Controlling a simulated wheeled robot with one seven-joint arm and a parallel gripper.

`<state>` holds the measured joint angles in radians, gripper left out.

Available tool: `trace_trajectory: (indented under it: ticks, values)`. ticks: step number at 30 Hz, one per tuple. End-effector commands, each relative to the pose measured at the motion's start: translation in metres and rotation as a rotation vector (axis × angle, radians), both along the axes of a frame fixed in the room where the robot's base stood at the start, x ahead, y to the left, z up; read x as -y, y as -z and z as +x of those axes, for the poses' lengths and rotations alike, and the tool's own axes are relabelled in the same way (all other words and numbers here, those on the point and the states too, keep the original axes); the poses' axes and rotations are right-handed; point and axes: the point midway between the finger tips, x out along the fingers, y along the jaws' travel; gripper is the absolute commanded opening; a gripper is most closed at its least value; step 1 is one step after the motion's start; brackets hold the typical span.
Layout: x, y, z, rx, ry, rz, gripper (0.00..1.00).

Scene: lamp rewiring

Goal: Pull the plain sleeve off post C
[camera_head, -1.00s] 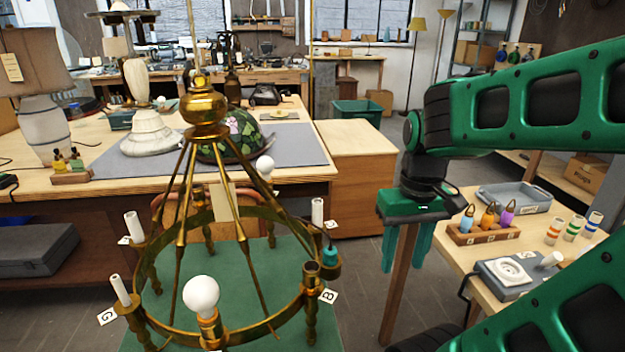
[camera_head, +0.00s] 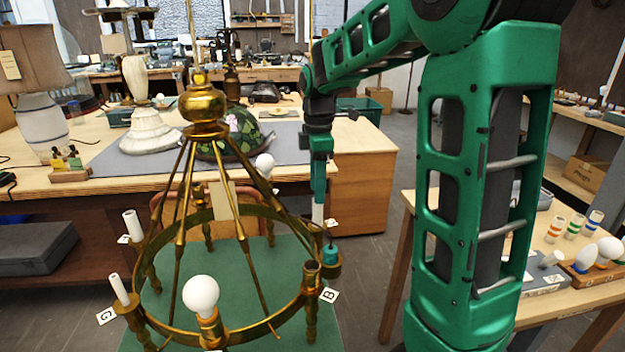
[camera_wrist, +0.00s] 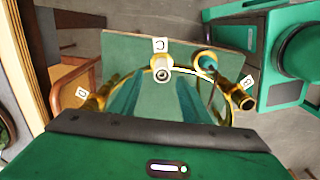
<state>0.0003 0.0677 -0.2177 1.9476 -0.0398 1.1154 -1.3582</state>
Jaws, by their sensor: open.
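The plain white sleeve (camera_head: 317,212) stands upright on a post at the right of the brass chandelier ring. Its upper part is hidden behind my gripper (camera_head: 319,188). In the wrist view the sleeve (camera_wrist: 162,62) is seen nearly end-on, beside the tag C (camera_wrist: 160,45). My gripper (camera_wrist: 160,97) is open above it, its two green fingers to the left and right of the sleeve's line. I cannot tell how far down the fingers reach along the sleeve. The brass chandelier (camera_head: 205,108) stands on a green mat (camera_head: 255,250).
A teal fitting (camera_head: 330,252) sits close beside post C. The bare brass post with tag B (camera_head: 329,295) is nearer. Other white sleeves (camera_head: 133,226) stand at the left, and a white bulb (camera_head: 201,295) at the front. A side table (camera_head: 570,300) is at the right.

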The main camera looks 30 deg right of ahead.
Motion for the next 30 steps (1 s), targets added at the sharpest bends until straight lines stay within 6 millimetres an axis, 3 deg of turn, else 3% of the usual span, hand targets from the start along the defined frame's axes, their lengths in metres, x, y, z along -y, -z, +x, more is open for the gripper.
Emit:
trace_trajectory:
  ticks: [9, 15, 28, 29, 30]
  values:
    - [-0.001, 0.053, -0.001, -0.003, 0.002, 0.000, 0.43]
    - [-0.001, 0.075, -0.001, -0.001, 0.002, 0.000, 0.43]
    - [-0.001, 0.084, 0.000, 0.000, 0.002, 0.000, 0.43]
    - [-0.001, 0.084, 0.000, 0.000, 0.002, 0.000, 0.40]
    - [-0.001, 0.084, -0.001, 0.000, 0.002, 0.000, 0.31]
